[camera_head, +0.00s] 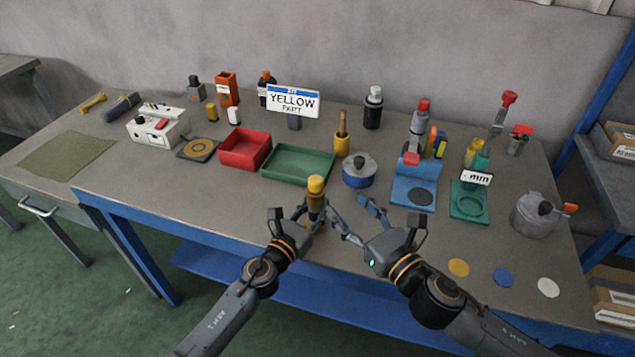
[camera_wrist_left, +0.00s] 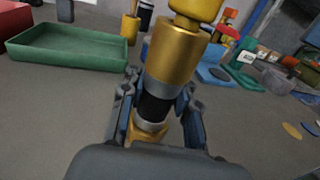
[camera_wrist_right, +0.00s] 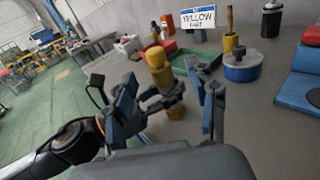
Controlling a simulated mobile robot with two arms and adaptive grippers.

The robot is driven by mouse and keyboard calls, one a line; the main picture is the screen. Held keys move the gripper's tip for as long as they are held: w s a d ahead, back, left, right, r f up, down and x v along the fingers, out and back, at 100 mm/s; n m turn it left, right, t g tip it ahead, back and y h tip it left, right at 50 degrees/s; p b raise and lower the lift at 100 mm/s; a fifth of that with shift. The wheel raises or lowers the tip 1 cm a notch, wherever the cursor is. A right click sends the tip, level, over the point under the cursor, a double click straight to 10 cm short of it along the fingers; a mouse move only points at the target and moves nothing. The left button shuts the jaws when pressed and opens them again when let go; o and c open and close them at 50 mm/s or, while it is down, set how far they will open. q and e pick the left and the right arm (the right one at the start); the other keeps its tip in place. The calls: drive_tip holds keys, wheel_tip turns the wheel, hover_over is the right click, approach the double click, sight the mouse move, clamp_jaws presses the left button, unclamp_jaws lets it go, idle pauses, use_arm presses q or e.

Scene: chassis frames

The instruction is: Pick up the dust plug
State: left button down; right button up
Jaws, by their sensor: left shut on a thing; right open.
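A gold cylindrical fitting (camera_wrist_left: 172,62) with a black and silver lower part stands upright in my left gripper (camera_head: 312,217), whose fingers close on its lower part. A yellow cap (camera_head: 316,186), seemingly the dust plug, sits on its top; the left wrist view cuts off the cap's upper end (camera_wrist_left: 196,8). The cap also shows in the right wrist view (camera_wrist_right: 158,58). My right gripper (camera_head: 357,217) is open and empty, just right of the fitting and apart from the cap. In the right wrist view, the cap and fitting appear between its spread fingers (camera_wrist_right: 172,95).
A green tray (camera_head: 298,177), a red bin (camera_head: 244,148) and a blue round tin (camera_head: 359,171) stand behind the grippers. A blue stand (camera_head: 413,190) and a grey canister (camera_head: 534,215) are at the right. Coloured discs lie near the front right edge.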

sight(318, 176)
drive_tip(key=x, duration=1.2)
drive_tip(key=shift+s+a+f, duration=0.15)
drive_tip(key=shift+f, duration=0.05)
drive_tip(key=c, duration=1)
